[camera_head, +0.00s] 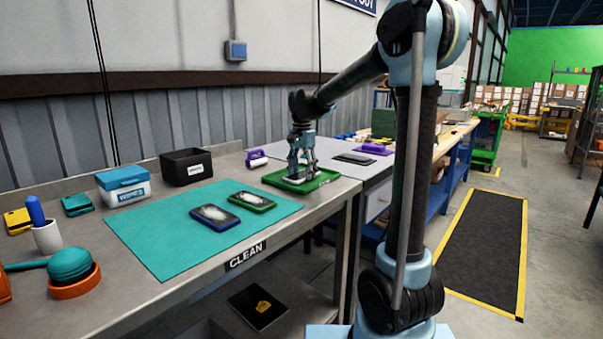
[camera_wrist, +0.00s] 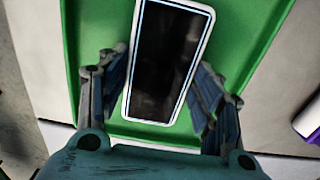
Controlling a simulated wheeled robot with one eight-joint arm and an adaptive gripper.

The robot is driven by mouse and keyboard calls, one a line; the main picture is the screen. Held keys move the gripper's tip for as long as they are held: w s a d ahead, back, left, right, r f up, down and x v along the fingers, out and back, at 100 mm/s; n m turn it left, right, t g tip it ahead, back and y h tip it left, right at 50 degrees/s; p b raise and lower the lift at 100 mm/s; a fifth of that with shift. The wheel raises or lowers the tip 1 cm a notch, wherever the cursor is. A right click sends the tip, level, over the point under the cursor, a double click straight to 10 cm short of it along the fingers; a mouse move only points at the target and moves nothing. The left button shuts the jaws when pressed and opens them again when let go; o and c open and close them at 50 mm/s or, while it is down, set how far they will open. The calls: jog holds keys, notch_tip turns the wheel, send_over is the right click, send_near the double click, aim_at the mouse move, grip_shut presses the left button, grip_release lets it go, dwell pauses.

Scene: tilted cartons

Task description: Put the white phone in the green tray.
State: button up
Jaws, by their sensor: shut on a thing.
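The white phone (camera_wrist: 166,62) has a white edge and a dark screen. In the wrist view it lies over the green tray (camera_wrist: 92,25), between the fingers of my gripper (camera_wrist: 163,103), which is shut on it. In the head view my gripper (camera_head: 302,174) points down at the green tray (camera_head: 327,180) on the metal bench. The phone is a small pale shape (camera_head: 293,181) under the fingers there. I cannot tell whether the phone touches the tray floor.
Left of the tray, a blue-edged phone (camera_head: 215,217) and a green-edged phone (camera_head: 252,202) lie on a teal mat (camera_head: 160,250). A black bin (camera_head: 187,168) and a wipes box (camera_head: 124,190) stand behind. A dark slab (camera_head: 354,158) lies right of the tray.

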aim_at(302, 174)
jog(key=o, duration=1.3)
notch_tip(302, 174, up, 12)
jog(key=s+d+f+n, duration=0.2)
jog(key=s+d+f, duration=0.2)
jog(key=s+d, duration=0.5)
jog(key=s+d+f+n, duration=0.2)
jog(key=s+d+f, duration=0.2)
jog(key=s+f, duration=0.3)
jog(key=s+d+f+n+t, duration=0.1)
jog(key=s+d+f, duration=0.3)
jog(key=s+f, duration=0.4)
jog(key=s+d+f+n+t, duration=0.1)
jog(key=s+d+f, duration=0.3)
jog(key=s+f, duration=0.4)
jog(key=shift+s+d+f+n, duration=0.25)
jog(key=shift+d+n, duration=0.1)
jog(key=shift+n, duration=0.55)
